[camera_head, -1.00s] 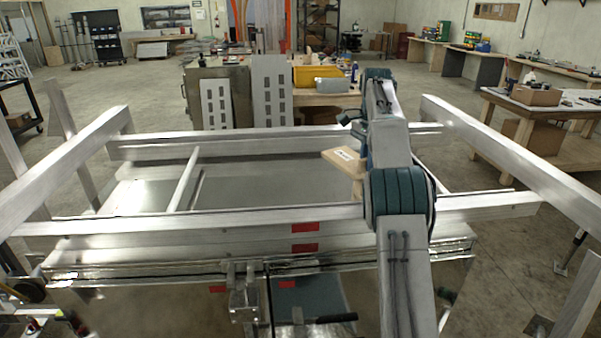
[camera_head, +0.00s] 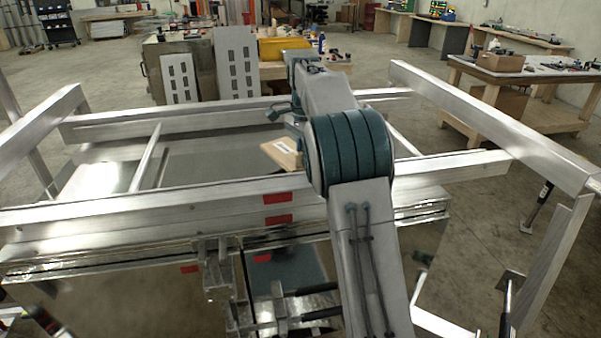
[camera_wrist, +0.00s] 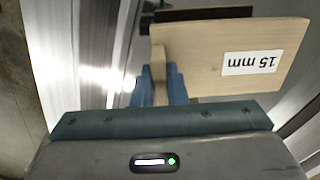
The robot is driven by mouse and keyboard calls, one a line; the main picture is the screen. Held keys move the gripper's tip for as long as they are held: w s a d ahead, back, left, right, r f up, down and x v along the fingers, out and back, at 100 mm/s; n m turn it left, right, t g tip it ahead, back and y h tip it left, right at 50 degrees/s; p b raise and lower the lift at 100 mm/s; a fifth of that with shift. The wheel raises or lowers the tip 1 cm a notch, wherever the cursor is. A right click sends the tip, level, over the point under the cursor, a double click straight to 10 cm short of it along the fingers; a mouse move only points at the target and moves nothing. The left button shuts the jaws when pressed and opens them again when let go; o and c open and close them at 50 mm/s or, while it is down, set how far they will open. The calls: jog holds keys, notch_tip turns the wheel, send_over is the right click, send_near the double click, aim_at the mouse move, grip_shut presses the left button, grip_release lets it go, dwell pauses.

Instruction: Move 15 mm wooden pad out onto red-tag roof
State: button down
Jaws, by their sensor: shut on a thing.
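The wooden pad (camera_wrist: 205,62) carries a white "15 mm" label, upside down in the wrist view. In the head view the pad (camera_head: 281,153) shows just left of my arm, above the trailer frame's interior. My gripper (camera_wrist: 163,85) is shut on the pad, with blue fingers at its near edge. In the head view my arm hides most of the gripper. Red tags (camera_head: 278,198) mark the near rail of the aluminium trailer frame (camera_head: 150,195). The pad is beyond this rail, and I cannot tell its exact height above the surface below.
Side rails (camera_head: 490,120) slope along the right and another beam (camera_head: 40,120) along the left. A far crossrail (camera_head: 200,118) spans behind. Slotted plates (camera_head: 236,60) stand beyond the frame. A workbench (camera_head: 540,80) is at the right, with open floor between.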

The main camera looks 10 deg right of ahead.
aim_at(301, 166)
jog(key=shift+s+a+f, duration=0.25)
jog(key=shift+a+f, duration=0.1)
jog(key=shift+a, duration=0.2)
jog(key=shift+f, duration=2.05)
jog(key=shift+f, duration=0.1)
jog(key=c, duration=1.5)
grip_release()
jog(key=shift+o, duration=0.2)
